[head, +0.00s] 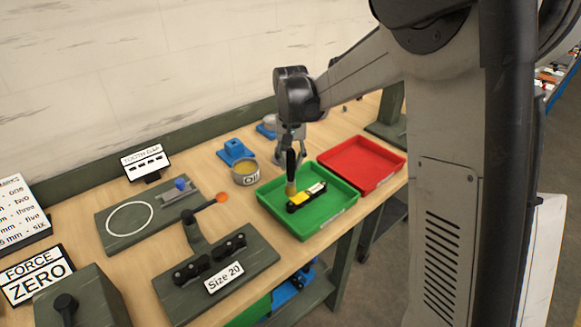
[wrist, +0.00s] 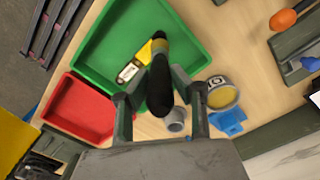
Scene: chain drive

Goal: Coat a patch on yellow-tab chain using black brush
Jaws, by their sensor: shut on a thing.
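My gripper (head: 290,152) is shut on the black brush (head: 291,162), which hangs upright with its tan bristles down over the green tray. The yellow-tab chain (head: 307,196) lies in the green tray (head: 335,211), dark with a yellow piece and a white label. It also shows in the wrist view (wrist: 130,70), partly behind the brush. The bristle end is at the yellow end of the chain; I cannot tell whether it touches.
An oil tin (head: 246,177) stands left of the green tray, with a blue block (head: 236,153) behind it. A red tray (head: 372,166) adjoins the green one on the right. A "Size 20" board (head: 222,277) with dark chain pieces lies at the front left.

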